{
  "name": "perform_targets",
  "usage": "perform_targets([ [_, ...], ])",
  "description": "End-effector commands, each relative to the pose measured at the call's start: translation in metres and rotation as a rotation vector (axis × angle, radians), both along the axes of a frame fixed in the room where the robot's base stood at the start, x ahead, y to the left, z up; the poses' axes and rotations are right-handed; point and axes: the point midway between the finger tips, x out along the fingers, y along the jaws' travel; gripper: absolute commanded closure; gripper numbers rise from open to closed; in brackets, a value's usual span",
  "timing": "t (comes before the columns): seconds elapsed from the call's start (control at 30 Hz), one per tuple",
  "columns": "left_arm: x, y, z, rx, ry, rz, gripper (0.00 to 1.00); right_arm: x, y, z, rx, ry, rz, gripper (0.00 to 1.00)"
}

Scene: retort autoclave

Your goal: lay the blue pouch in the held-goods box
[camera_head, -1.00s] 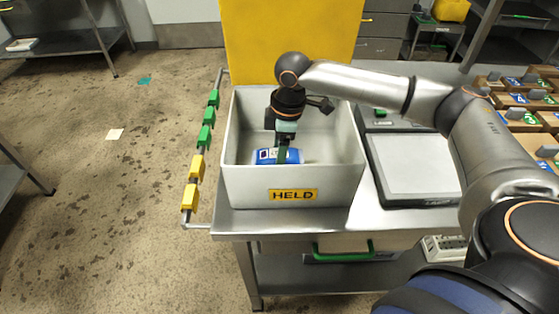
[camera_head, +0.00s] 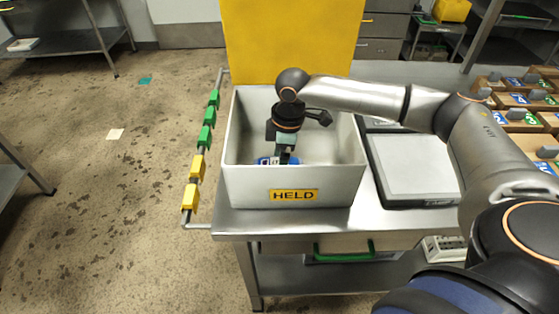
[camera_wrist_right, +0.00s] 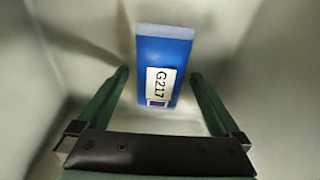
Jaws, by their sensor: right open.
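The held-goods box (camera_head: 240,183) is a pale open bin with a yellow HELD label on its front wall. The blue pouch (camera_head: 263,161) is inside it, low down and partly hidden by the front wall and my gripper. In the right wrist view the blue pouch (camera_wrist_right: 165,50) shows a white label reading G217 and appears to lie on the box floor. My right gripper (camera_head: 285,160) reaches down into the box above the pouch. In the wrist view its green fingers (camera_wrist_right: 160,75) are open, one to each side of the pouch, with gaps visible. My left gripper is not in view.
The box stands on a steel table beside a scale-like device (camera_head: 415,170). A yellow panel (camera_head: 290,40) rises behind the box. A rail with green and yellow blocks (camera_head: 198,166) runs along its left. Wooden trays (camera_head: 525,100) are at the far right.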

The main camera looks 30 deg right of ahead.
Motion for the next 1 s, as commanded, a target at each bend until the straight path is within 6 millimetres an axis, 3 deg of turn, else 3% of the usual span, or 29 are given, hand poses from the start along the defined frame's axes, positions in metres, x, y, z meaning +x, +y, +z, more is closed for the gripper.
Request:
perform_targets([
  [0.17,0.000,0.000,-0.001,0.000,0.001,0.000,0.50,0.000,-0.001,0.011,0.002,-0.003,-0.001,0.00],
  [0.5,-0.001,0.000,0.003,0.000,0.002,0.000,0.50,-0.004,-0.008,0.081,0.001,-0.004,0.000,0.00],
  [0.7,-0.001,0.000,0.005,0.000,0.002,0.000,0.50,-0.006,-0.011,0.112,0.001,-0.002,0.000,0.00],
  [1.0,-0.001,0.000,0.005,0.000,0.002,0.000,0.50,-0.007,-0.013,0.122,0.000,0.000,0.000,0.00],
])
